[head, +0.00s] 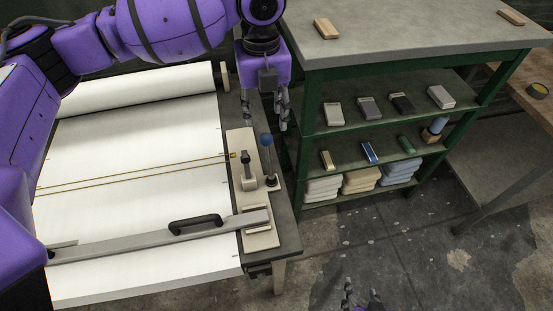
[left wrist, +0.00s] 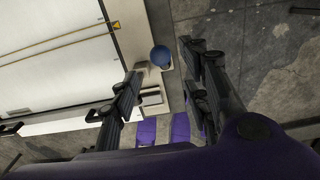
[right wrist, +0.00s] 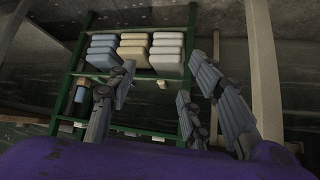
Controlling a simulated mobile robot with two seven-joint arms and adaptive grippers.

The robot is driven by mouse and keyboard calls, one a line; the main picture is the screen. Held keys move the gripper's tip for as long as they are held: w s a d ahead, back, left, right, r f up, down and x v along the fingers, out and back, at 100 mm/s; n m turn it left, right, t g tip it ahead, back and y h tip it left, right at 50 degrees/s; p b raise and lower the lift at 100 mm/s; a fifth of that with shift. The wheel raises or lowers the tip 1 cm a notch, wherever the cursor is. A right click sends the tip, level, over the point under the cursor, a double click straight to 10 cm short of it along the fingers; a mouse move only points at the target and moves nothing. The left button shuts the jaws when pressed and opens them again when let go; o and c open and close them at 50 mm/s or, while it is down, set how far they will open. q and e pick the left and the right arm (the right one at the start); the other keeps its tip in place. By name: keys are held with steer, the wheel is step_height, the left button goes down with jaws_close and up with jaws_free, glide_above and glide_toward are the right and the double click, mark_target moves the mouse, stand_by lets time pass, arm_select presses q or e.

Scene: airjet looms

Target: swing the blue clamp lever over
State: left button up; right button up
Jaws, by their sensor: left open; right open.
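The blue clamp lever (head: 267,141) has a round blue knob on a dark stem and stands upright on the beige plate at the right edge of the white cloth table. In the left wrist view its blue knob (left wrist: 161,56) shows between and beyond the fingers. My left gripper (head: 265,108) points down, open and empty, just above and behind the knob, apart from it. Its fingers also show in the left wrist view (left wrist: 165,95). My right gripper (head: 361,296) is open and empty, low at the bottom edge, far from the lever; its fingers show in the right wrist view (right wrist: 165,100).
A second dark lever (head: 247,160) stands left of the blue one. A grey bar with a black handle (head: 196,224) crosses the cloth in front. A green shelf (head: 345,127) with boxes and folded cloths stands close on the right. Floor is clear at lower right.

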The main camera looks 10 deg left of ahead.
mark_target(266, 134)
arm_select(q)
step_height(266, 134, down, 3)
steer(key=shift+s+f+b, duration=0.1)
steer(key=shift+b, duration=0.4)
step_height(266, 134, down, 4)
steer(key=b, duration=0.2)
steer(key=shift+b, duration=0.3)
steer(key=shift+w+r, duration=0.2)
arm_select(e)
steer(key=f, duration=0.1)
steer(key=d+f, duration=0.1)
steer(key=shift+s+d+f, duration=0.1)
steer(key=shift+d+f, duration=0.1)
steer(key=shift+f, duration=0.15)
arm_select(q)
steer(key=shift+f+p, duration=0.1)
steer(key=shift+p, duration=0.25)
arm_select(e)
steer(key=shift+a+r, duration=0.1)
steer(key=shift+r, duration=0.15)
